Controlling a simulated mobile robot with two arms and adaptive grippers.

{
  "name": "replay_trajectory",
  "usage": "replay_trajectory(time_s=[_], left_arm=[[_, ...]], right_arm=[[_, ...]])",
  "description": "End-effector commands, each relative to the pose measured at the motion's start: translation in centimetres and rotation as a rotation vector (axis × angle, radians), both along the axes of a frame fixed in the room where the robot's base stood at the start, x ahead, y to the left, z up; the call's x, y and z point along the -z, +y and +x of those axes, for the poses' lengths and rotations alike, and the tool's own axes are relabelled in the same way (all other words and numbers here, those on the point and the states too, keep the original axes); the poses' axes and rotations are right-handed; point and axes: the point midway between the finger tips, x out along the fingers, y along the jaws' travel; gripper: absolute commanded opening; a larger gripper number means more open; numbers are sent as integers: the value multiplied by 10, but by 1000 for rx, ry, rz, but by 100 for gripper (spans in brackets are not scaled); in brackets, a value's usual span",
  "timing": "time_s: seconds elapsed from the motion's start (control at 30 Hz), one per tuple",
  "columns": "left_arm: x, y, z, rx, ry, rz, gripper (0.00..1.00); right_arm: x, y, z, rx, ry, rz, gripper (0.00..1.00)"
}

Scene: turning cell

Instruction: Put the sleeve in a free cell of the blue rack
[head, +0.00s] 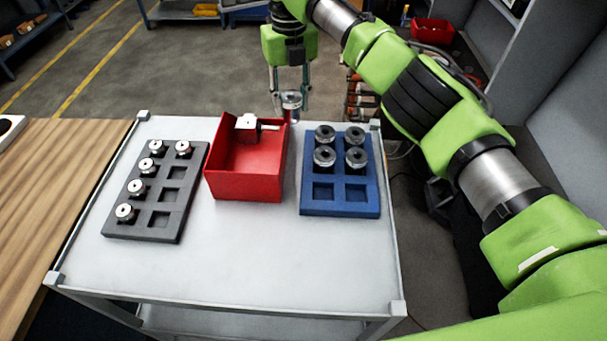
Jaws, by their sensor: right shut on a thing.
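My right gripper (289,95) is shut on the sleeve (291,101), a short grey metal cylinder. It holds the sleeve above the far edge of the trolley top, just beyond the gap between the red bin and the blue rack. The blue rack (341,208) stands on the right of the trolley. Its far and middle rows hold several metal sleeves. Its two near cells are empty. My left gripper is not in view.
A red bin (243,187) with a metal part (248,125) inside stands left of the blue rack. A dark grey rack (140,228) with several metal parts is at the left of the trolley (262,268). The trolley's near part is clear. A wooden table (55,180) adjoins on the left.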

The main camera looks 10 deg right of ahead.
Motion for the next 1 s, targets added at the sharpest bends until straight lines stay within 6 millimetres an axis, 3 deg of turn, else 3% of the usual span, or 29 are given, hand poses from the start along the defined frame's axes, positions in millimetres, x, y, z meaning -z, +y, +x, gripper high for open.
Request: replay_trajectory(time_s=[0.2,0.37,0.47,0.73,1.0], left_arm=[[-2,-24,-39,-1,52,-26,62],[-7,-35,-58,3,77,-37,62],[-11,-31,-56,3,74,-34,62],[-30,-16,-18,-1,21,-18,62],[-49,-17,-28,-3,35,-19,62]], right_arm=[[6,-7,-14,0,0,0,0],[12,-12,-30,-1,1,-1,0],[17,-16,-41,-1,1,-1,0],[32,-28,-77,0,2,0,0],[72,-41,-114,2,3,-1,0]])
